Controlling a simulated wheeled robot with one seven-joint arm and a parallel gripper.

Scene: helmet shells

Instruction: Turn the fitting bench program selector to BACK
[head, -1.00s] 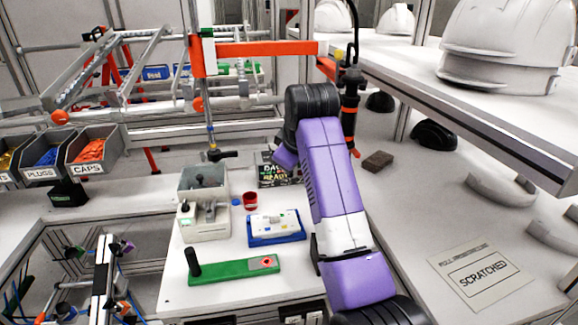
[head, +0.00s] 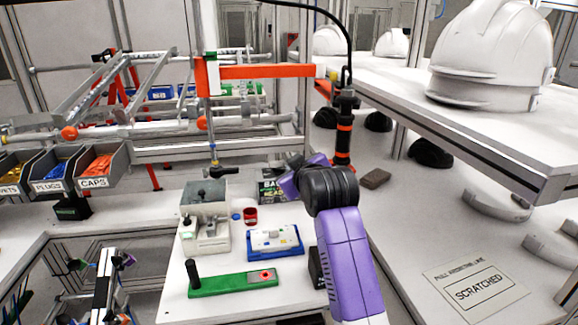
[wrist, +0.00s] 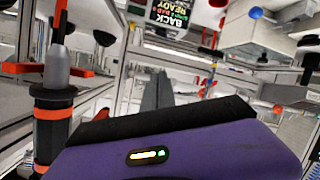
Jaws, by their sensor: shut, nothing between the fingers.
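A dark sign (head: 271,192), partly hidden behind my arm, stands at the back of the bench; in the wrist view the same sign (wrist: 171,12) shows "BACK" and "READY" at the top edge. In front of it are a grey box unit (head: 204,232) with black levers, a white panel on a blue base (head: 273,241) and a green plate (head: 232,285) with a black upright handle and a red mark. I cannot tell which one is the program selector. My gripper (wrist: 158,92) is shut and empty, apart from these units; in the head view my arm hides its fingertips.
A small red cup (head: 250,216) stands between the units. A black post with orange bands (head: 343,130) rises close to my wrist, large at left in the wrist view (wrist: 52,125). The shelf with white helmets (head: 490,60) overhangs the right. A brown block (head: 375,179) lies right of my arm.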

